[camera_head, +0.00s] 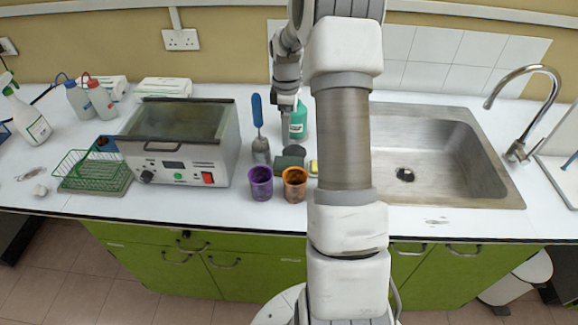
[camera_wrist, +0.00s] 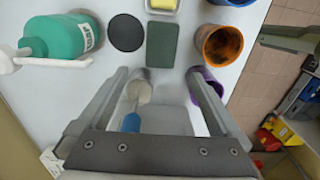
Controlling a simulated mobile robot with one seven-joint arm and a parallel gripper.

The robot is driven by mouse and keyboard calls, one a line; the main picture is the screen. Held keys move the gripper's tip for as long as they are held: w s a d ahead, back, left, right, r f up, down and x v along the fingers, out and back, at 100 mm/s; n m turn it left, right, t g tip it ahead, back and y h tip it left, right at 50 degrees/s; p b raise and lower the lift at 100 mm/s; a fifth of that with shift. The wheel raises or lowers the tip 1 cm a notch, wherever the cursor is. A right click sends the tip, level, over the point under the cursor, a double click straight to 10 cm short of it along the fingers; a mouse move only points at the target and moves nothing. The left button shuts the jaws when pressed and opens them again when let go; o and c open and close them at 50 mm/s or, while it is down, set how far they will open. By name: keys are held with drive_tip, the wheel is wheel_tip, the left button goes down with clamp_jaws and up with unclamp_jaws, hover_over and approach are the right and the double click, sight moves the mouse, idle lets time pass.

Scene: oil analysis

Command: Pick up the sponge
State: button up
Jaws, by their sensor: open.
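A yellow sponge (camera_wrist: 163,5) sits in a pale dish, cut off by the top edge of the wrist view. In the head view a small yellow patch (camera_head: 313,167), likely the same sponge, shows beside my arm, which hides part of it. A flat dark green pad (camera_wrist: 162,45) lies on the counter just below the dish in the wrist view; it also shows in the head view (camera_head: 288,161). My gripper (camera_wrist: 157,76) is open above the counter and apart from the sponge. No object is held between its fingers; its fingertips are hidden in the head view.
A blue-handled brush (camera_wrist: 131,122) stands in a grey cup (camera_head: 261,150). An orange cup (camera_head: 294,185), a purple cup (camera_head: 260,184), a green bottle (camera_wrist: 60,37) and a black disc (camera_wrist: 126,32) crowd around. The sink (camera_head: 440,160) lies right; a water bath (camera_head: 180,145) stands left.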

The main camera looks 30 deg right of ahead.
hover_over(289, 163)
drive_tip(key=f, duration=0.8)
drive_tip(key=shift+w+a+f+p, duration=0.2)
drive_tip(key=shift+p, duration=0.1)
drive_tip(key=f, duration=0.2)
drive_tip(key=f+p, duration=0.1)
drive_tip(key=f, duration=0.1)
drive_tip(key=shift+s+d, duration=0.15)
drive_tip(key=shift+s, duration=0.1)
drive_tip(key=shift+f, duration=0.6)
drive_tip(key=c, duration=1.3)
drive_tip(key=shift+r, duration=0.6)
wheel_tip(289, 163, up, 2)
drive_tip(key=shift+r+b, duration=0.25)
drive_tip(key=shift+b, duration=0.15)
drive_tip(key=s+d+r, duration=0.2)
drive_tip(key=s, duration=0.1)
drive_tip(key=s+d+r, duration=0.2)
drive_tip(key=s+r, duration=0.1)
drive_tip(key=s+d+r+b, duration=0.1)
drive_tip(key=s+d+r, duration=0.1)
drive_tip(key=s, duration=0.1)
drive_tip(key=shift+s+d+r, duration=0.15)
drive_tip(key=shift+s+d, duration=0.05)
drive_tip(key=shift+s, duration=0.2)
